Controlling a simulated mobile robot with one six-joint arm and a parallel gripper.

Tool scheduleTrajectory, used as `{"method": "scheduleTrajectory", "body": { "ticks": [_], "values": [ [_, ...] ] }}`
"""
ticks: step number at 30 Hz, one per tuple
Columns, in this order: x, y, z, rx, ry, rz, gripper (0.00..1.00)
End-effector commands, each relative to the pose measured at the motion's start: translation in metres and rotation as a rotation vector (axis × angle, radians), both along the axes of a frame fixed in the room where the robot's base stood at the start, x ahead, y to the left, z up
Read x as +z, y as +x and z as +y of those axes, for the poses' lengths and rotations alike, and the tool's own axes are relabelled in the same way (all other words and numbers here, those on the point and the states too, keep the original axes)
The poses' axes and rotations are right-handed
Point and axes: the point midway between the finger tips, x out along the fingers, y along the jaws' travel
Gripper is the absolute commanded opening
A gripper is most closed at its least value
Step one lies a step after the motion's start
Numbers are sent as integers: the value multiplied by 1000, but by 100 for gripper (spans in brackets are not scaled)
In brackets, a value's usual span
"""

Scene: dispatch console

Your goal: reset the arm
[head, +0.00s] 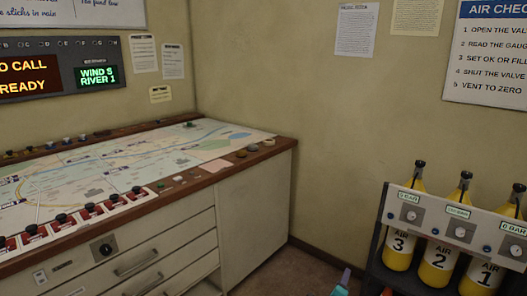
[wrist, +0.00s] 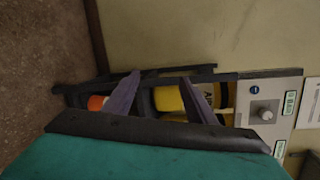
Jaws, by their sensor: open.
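My gripper (wrist: 159,77) shows in the wrist view as two dark purple-grey fingers spread apart, with nothing held between them. Behind the fingers is the dark air-cylinder rack, seen turned on its side, with a yellow cylinder (wrist: 169,99) partly hidden by a finger. I cannot tell how far the fingertips are from the rack. In the head view only a small teal piece, likely part of my arm, pokes up at the bottom edge, left of the rack; the fingers do not show there.
The rack (head: 375,240) holds yellow cylinders marked 3, 2 and 1 under a gauge panel (head: 425,212). The map console (head: 110,165) with knobs and drawers fills the left. A lit display (head: 98,76) and notices hang on the walls. Brown floor (head: 305,270) shows between console and rack.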

Motion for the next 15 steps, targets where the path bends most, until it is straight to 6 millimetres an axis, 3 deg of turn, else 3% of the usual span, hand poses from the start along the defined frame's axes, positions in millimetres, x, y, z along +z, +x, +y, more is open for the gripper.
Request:
{"method": "scheduleTrajectory", "body": {
  "ticks": [1,8,15],
  "values": [
    [-21,-10,17,61,-27,64,51],
    [-104,-53,82,344,-162,343,51],
    [-181,-124,138,649,-310,628,51]
  ]
}}
